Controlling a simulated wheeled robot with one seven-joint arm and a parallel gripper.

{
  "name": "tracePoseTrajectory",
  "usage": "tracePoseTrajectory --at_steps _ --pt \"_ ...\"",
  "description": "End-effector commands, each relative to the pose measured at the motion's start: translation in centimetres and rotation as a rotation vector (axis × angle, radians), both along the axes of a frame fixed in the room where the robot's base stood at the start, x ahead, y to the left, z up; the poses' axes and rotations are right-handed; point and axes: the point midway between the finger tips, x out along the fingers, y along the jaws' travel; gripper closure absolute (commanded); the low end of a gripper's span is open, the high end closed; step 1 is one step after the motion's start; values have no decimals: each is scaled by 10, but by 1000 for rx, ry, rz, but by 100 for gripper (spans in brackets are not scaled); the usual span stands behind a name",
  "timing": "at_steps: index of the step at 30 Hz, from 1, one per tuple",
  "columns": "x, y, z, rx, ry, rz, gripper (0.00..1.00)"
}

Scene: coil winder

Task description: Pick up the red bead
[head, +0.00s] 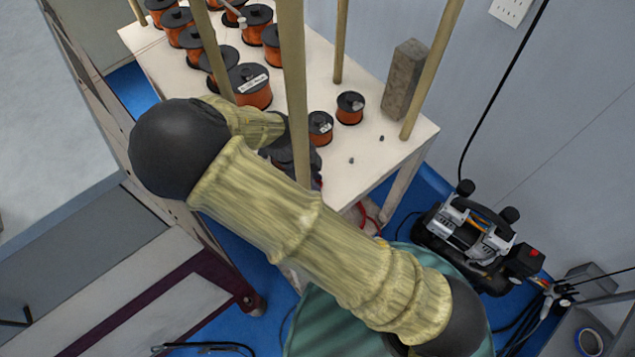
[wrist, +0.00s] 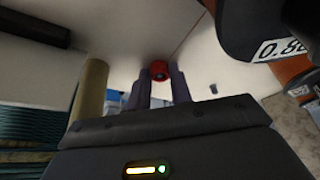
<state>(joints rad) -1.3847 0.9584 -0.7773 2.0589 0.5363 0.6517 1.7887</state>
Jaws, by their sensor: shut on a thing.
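The red bead (wrist: 160,69) is small and round with a dark spot in its middle. In the wrist view it sits between the tips of my gripper (wrist: 161,75), which is shut on it. The pale tabletop is behind it in that view; I cannot tell whether the bead touches the table. In the head view my own arm crosses the picture and hides the bead and the fingertips.
Black-and-orange wire spools (head: 250,87) crowd the white table (head: 362,152). One spool (wrist: 268,30) is close at the right of the wrist view. Wooden posts (head: 294,90) rise around the table. A grey block (head: 404,80) stands at the back right. A compressor (head: 478,240) is on the floor.

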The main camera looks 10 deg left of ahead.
Motion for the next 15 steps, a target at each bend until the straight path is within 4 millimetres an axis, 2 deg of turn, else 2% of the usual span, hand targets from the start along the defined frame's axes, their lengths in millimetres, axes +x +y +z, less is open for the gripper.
tracePoseTrajectory --at_steps 8,11,15 --pt "0 0 2 1 0 0 99" --pt "0 1 9 1 0 0 99" --pt "0 1 28 3 -2 1 99"
